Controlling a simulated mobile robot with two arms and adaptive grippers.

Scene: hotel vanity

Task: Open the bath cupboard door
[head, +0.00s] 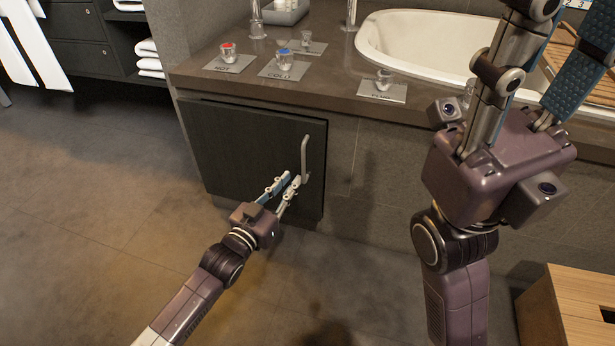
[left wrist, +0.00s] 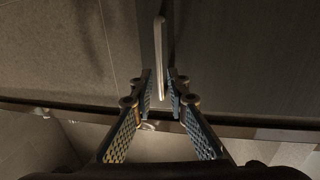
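The bath cupboard door (head: 245,150) is a dark panel under the counter and looks shut. Its pale upright bar handle (head: 306,158) is near the right edge. My left gripper (head: 296,181) is at the lower part of the handle. In the left wrist view, the handle (left wrist: 159,50) runs between the two fingertips of the left gripper (left wrist: 160,78), with a narrow gap seen on each side. The fingers look open around it; contact cannot be made out. My right gripper (head: 553,30) is raised at the right with its fingers spread, tips near or past the top edge.
A wooden stool (head: 570,305) stands at the lower right. The floor (head: 90,200) before the door is clear at left.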

